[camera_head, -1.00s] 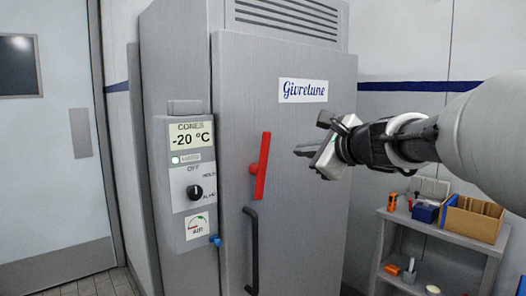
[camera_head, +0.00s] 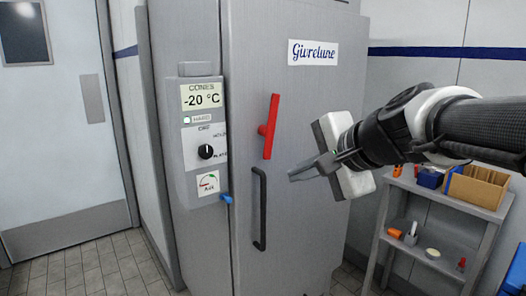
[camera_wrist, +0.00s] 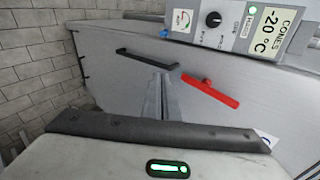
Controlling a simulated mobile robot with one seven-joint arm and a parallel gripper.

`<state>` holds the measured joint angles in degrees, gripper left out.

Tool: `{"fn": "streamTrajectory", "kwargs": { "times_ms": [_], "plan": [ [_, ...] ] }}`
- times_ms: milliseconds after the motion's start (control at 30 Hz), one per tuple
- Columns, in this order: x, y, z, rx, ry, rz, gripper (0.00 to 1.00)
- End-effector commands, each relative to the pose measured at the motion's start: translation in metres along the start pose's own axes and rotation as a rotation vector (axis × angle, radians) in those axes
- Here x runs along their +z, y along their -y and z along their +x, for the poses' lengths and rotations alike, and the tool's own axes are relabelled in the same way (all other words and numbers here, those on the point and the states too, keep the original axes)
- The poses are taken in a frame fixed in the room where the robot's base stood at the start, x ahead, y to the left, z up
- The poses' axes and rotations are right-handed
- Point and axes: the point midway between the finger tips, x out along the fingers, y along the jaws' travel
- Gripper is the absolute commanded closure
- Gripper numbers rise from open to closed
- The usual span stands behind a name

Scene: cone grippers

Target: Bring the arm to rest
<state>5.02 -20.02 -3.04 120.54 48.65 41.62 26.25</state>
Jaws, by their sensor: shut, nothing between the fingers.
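My arm reaches in from the right in the head view. My gripper (camera_head: 292,178) is shut and empty, its fingers pointing left in front of the grey freezer door (camera_head: 300,240). It is to the right of the red lever (camera_head: 269,127) and the black door handle (camera_head: 259,210), apart from both as far as I can tell. In the wrist view the shut fingers (camera_wrist: 163,78) point toward the door, with the black handle (camera_wrist: 140,57) and the red lever (camera_wrist: 210,90) just beyond.
The freezer's control panel (camera_head: 200,135) shows -20 °C, with a dial and a blue tap-like knob (camera_head: 226,198). A grey shelf (camera_head: 440,200) with boxes and small items stands at right. A door (camera_head: 70,130) is at left. Tiled floor shows at lower left.

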Motion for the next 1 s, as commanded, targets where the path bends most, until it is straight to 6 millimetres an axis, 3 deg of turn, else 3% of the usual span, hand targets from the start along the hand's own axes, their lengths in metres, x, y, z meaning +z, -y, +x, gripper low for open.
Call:
{"fn": "streamTrajectory", "kwargs": {
  "times_ms": [33,167,300,467,500,767,1000],
  "plan": [
    [0.018,-0.031,-0.01,0.074,0.006,-0.16,1.0],
    [0.04,-0.105,-0.031,0.259,0.026,-0.524,1.0],
    [0.045,-0.169,-0.055,0.431,0.051,-0.84,1.0],
    [0.037,-0.231,-0.084,0.624,0.086,-1.165,1.0],
    [0.037,-0.209,-0.096,0.623,0.086,-1.163,1.0],
    [0.037,-0.148,-0.136,0.619,0.085,-1.152,1.0],
    [0.039,-0.069,-0.188,0.618,0.085,-1.149,1.0]
  ]
}}
